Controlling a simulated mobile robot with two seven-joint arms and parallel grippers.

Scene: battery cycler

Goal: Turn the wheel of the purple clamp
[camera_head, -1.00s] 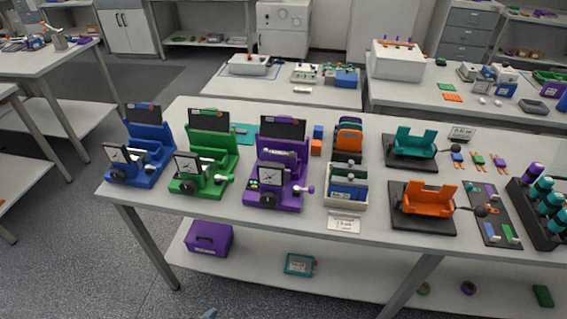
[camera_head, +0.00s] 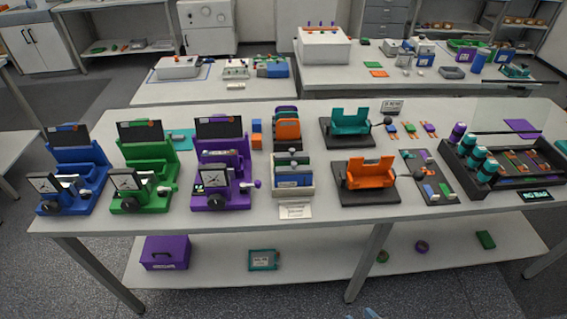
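The purple clamp (camera_head: 221,172) stands on the near table, left of the middle, the rightmost of three similar devices. It has a dark panel at its back and a small gauge with a white face (camera_head: 213,178) at its front. A dark round wheel (camera_head: 217,202) sits low on its front. Neither of my grippers is clearly in view. Only a small blue-grey piece shows at the bottom edge.
A green clamp (camera_head: 143,177) and a blue clamp (camera_head: 71,181) stand to the left. A crate with cards (camera_head: 293,188) stands close on the right, then an orange holder (camera_head: 366,174) and a teal holder (camera_head: 349,124). The table (camera_head: 400,214) has a bare strip along its front edge.

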